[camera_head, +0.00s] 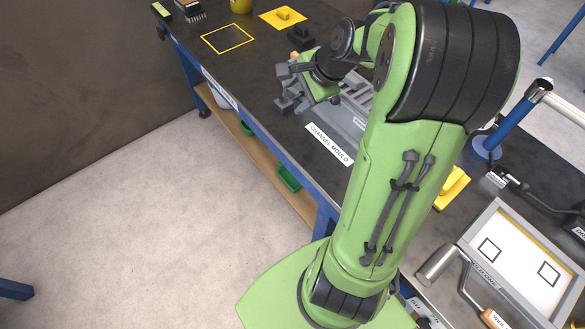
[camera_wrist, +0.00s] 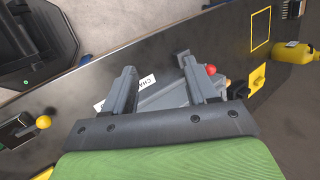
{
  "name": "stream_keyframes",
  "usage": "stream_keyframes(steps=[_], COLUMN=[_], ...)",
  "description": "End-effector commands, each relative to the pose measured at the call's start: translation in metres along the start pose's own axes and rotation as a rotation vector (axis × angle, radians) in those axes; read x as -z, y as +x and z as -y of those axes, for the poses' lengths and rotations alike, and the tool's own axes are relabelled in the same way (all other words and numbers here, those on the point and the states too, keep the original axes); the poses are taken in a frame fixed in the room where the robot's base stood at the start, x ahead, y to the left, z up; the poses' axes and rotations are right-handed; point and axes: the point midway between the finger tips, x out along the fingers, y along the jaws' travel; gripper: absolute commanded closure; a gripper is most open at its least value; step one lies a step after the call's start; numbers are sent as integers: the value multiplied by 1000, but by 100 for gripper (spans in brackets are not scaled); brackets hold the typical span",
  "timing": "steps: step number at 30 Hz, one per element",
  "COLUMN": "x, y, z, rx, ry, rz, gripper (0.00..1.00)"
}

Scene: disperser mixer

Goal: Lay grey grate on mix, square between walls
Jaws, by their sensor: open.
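The grey channel mould (camera_head: 340,118) lies on the dark bench beside its white "CHANNEL MOULD" label (camera_head: 328,143). Grey bar-like parts show on it beside my arm, but I cannot tell the grate apart from the mould walls. The mix is not clearly seen. My gripper (camera_head: 287,87) is over the bench at the mould's far-left end. In the wrist view my gripper (camera_wrist: 158,66) has its two fingers wide apart, with a grey part of the mould (camera_wrist: 165,98) showing between and beyond them. I see nothing held. My arm hides much of the mould.
A yellow-outlined square (camera_head: 227,39) and a yellow plate with a handle (camera_head: 284,15) lie farther back on the bench. A black block (camera_head: 300,37) stands nearer the gripper. A red ball (camera_wrist: 211,70) shows by the right finger. A framed white panel (camera_head: 520,262) stands front right.

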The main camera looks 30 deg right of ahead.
Motion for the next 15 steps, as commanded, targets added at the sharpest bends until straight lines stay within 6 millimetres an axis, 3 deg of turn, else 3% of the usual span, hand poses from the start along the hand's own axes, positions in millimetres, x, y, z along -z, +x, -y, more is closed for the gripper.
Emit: stream_keyframes(steps=[1,6,10,12,15], x=[-39,-125,-157,-162,-163], y=[-13,-64,-99,-110,-117], z=[-6,-57,-110,-132,-150], rx=[-47,-158,-182,-181,-177], ry=[-213,-883,-1304,-1461,-1590], rz=[-38,-118,-127,-119,-107], gripper=[43,43,43,43,43])
